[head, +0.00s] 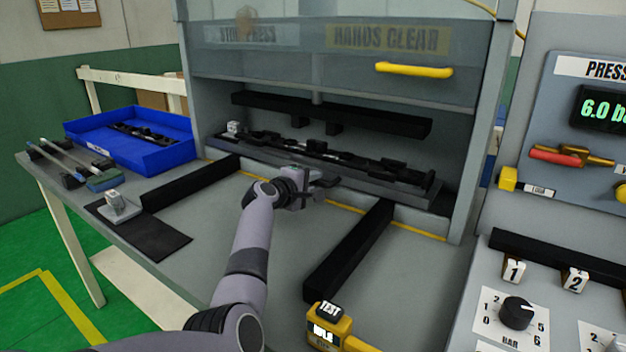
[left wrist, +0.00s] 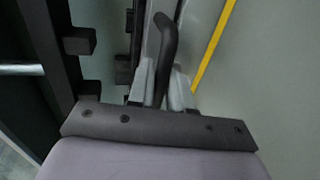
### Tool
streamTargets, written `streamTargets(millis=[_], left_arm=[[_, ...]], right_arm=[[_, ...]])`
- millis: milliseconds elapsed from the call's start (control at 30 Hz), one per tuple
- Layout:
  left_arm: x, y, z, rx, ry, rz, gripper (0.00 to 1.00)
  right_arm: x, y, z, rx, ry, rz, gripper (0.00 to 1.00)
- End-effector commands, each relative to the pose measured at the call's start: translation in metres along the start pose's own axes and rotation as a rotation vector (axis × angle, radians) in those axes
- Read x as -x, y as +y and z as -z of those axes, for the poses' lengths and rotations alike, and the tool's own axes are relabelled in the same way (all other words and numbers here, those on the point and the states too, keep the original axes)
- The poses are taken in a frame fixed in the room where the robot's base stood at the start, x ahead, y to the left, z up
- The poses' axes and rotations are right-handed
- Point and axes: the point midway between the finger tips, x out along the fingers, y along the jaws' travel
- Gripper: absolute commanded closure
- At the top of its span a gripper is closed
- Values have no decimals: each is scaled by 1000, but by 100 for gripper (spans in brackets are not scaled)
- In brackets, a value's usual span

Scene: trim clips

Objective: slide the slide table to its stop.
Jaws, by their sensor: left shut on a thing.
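The slide table (head: 405,192) is a long dark plate carrying several black fixtures and clip parts. It lies inside the press opening, below a black upper bar. My left gripper (head: 322,183) is at the middle of its front edge. In the left wrist view, the pale fingers of my left gripper (left wrist: 162,90) are shut on a dark curved handle (left wrist: 167,42) at the table's front. The far end of the table's travel is hidden inside the press. My right gripper is out of view.
Black rails stand on the bench left (head: 190,182) and right (head: 350,250). The press guard with a yellow handle (head: 413,70) is raised above the opening. A blue tray (head: 160,155) is at left, a yellow tester (head: 328,328) in front. The bench between the rails is otherwise clear.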

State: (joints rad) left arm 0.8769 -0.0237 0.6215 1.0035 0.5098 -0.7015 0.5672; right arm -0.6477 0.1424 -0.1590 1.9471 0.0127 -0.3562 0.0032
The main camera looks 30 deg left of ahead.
Motion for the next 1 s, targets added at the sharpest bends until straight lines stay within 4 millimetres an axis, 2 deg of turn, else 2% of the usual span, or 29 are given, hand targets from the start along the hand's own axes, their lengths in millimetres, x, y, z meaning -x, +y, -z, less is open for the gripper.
streamTargets(millis=[300,333,367,400,767,1000], left_arm=[[-1,6,0,-1,4,-11,100],[-1,6,0,-1,4,-11,77],[-1,6,0,-1,4,-12,68],[-1,6,0,-1,3,-12,65],[2,3,0,-1,3,-6,65],[20,4,0,-2,2,-7,65]], right_arm=[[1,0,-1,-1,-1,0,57],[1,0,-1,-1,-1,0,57],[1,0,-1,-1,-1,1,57],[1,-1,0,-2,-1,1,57],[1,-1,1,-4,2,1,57],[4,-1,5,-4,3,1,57]])
